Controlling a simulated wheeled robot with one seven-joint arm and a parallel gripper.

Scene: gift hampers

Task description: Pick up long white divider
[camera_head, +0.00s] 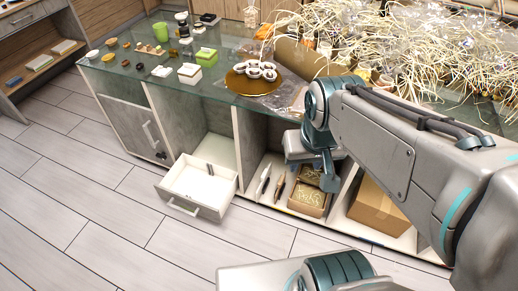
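A long, thin white piece (263,181), which looks like the long white divider, stands tilted in the open lower compartment of the counter. A similar brown piece (279,187) stands just right of it. My gripper (297,147) is at the end of my arm, in front of the counter's edge, above and to the right of the white piece and apart from it in the picture.
An open white drawer (199,184) sticks out left of the compartment. Boxes of shredded filler (307,197) and a cardboard box (378,208) stand to the right. The glass countertop (133,75) holds small bowls, green boxes and a gold tray (252,85). The floor (90,200) at front left is clear.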

